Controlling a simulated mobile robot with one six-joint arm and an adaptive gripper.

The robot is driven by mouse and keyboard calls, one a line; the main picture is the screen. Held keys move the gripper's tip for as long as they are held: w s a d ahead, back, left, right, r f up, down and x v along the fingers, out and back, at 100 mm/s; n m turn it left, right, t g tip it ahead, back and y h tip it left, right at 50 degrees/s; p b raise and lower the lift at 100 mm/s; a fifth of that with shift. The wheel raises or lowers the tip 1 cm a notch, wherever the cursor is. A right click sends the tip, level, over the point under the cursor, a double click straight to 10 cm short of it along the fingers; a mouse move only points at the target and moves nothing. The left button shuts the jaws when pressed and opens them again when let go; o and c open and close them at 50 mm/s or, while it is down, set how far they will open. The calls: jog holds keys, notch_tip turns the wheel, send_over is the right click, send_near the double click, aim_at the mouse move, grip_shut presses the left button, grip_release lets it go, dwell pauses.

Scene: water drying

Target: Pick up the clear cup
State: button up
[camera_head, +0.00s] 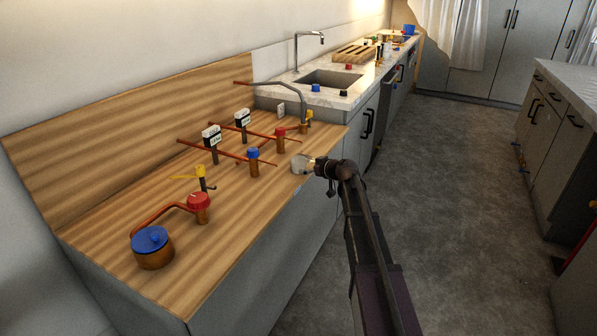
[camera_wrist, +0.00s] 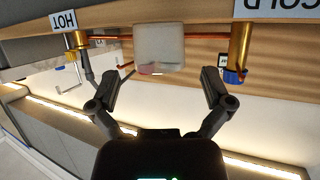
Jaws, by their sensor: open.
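The clear cup (camera_head: 298,164) stands near the front edge of the wooden counter in the head view, just left of my gripper (camera_head: 312,165). In the wrist view, which looks upside down, the cup (camera_wrist: 159,48) is a pale, whitish block shape at the top middle. My gripper (camera_wrist: 158,84) is open there, one finger on each side. The cup lies beyond the fingertips and lines up with the gap between them. I cannot tell whether the fingertips touch it in the head view.
A copper pipe rig with a blue-capped valve (camera_head: 253,161) and a red-capped valve (camera_head: 280,139) stands behind the cup. The sink (camera_head: 328,79) is farther back. Open floor (camera_head: 440,190) lies right.

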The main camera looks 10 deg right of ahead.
aim_at(303, 166)
jog(key=shift+x, duration=0.8)
jog(key=shift+b+x, duration=1.05)
jog(key=shift+x, duration=1.55)
jog(key=shift+w+r, duration=0.1)
jog(key=shift+r, duration=0.05)
jog(key=shift+d, duration=0.1)
jog(key=shift+c, duration=0.2)
jog(key=c, duration=0.7)
